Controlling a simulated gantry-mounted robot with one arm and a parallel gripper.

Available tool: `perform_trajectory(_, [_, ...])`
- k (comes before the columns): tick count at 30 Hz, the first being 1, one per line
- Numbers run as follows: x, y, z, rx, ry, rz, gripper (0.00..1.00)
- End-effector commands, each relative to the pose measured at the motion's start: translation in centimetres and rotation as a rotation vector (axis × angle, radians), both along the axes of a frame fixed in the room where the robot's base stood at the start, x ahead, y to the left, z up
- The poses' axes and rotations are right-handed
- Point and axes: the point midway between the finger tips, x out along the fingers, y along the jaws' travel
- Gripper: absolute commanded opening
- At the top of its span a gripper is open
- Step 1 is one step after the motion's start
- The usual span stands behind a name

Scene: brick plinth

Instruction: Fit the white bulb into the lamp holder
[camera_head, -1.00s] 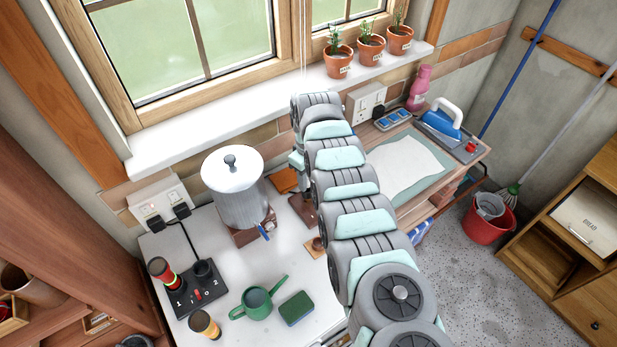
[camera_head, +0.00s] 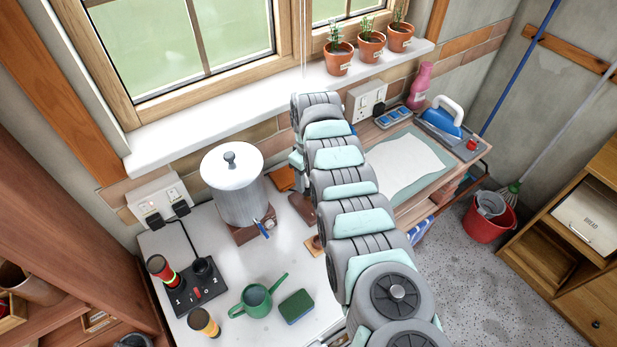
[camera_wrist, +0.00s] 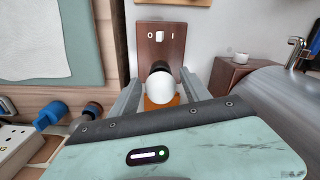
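The white bulb (camera_wrist: 161,91) shows as a round globe between the two fingers of my gripper (camera_wrist: 161,84) in the wrist view. Both fingers lie close along its sides; I cannot tell whether they press on it. Directly beyond the globe is a black collar, seemingly the lamp holder (camera_wrist: 160,67), at the near end of a brown switch plate (camera_wrist: 161,38) with a white rocker. The globe covers part of the collar, so I cannot see whether the bulb is seated. In the head view my arm hides gripper and bulb; only part of the brown plate (camera_head: 302,207) shows.
The metal urn (camera_head: 238,192) stands close beside the plate and shows at right in the wrist view (camera_wrist: 285,100). An orange pad (camera_head: 279,179) lies near the wall. A green watering can (camera_head: 256,302) and sponge (camera_head: 297,306) lie nearer. A socket strip (camera_wrist: 20,145) is at lower left.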

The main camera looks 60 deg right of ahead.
Motion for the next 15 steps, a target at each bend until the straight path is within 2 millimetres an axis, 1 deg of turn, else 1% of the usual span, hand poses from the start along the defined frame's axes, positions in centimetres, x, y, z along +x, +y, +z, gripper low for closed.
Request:
perform_trajectory(1, [-0.01,0.00,0.00,0.000,0.000,0.000,0.60])
perform_trajectory(3, [-0.01,0.00,0.00,0.000,0.000,0.000,0.64])
perform_trajectory(11, [0.00,-0.01,0.07,0.000,0.000,0.000,0.64])
perform_trajectory(15, [0.03,-0.15,0.81,-0.002,-0.001,-0.001,0.64])
